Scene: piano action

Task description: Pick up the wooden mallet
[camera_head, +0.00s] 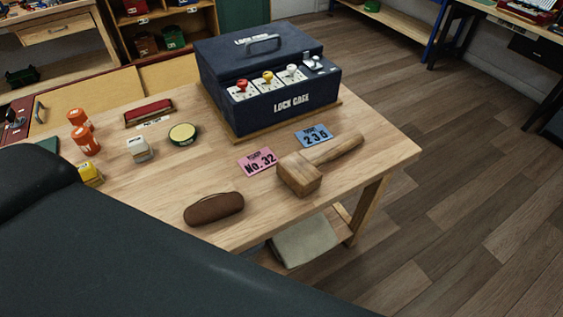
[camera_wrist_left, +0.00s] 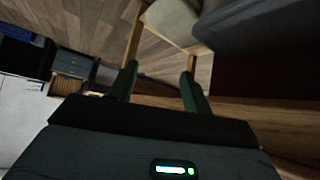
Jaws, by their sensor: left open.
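The wooden mallet (camera_head: 300,177) lies on the workbench (camera_head: 225,232) near its front right edge in the head view. Its blocky head points to the lower left, and its handle runs up and right. My left gripper (camera_wrist_left: 159,70) shows in the left wrist view, its two dark fingers apart with nothing between them. Beyond them are the wooden floor and table legs; I cannot make out the mallet there. In the head view a dark arm link of mine covers the lower left and the gripper itself is hidden. My right gripper is not in view.
A pink card (camera_head: 257,161) and a blue card (camera_head: 314,136) lie beside the mallet. A dark blue lock case (camera_head: 262,92) stands behind them. A brown pouch (camera_head: 214,208) lies to the left. A grey cushion-like thing (camera_head: 305,241) is below the bench. Open floor lies right.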

